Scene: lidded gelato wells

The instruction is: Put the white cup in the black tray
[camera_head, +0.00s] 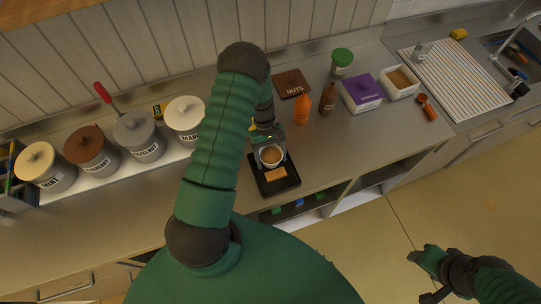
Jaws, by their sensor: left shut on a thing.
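The white cup (271,163), with brown contents, is upright at the back part of the black tray (292,182). My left gripper (268,143) is shut on the cup from its far side. I cannot tell whether the cup's base touches the tray or hangs just above it. An orange-brown block (276,174) lies in the tray in front of the cup. My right gripper (428,262) is at the lower right, over the floor and far from the cup. Its fingers are too unclear to tell whether they are open.
Several lidded wells, one with a white lid (184,112), line the counter's left. A brown NUTS lid (291,84), an orange bottle (302,108), a brown bottle (327,98), a purple box (361,93) and a white box (399,83) stand behind and right. The counter right of the tray is clear.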

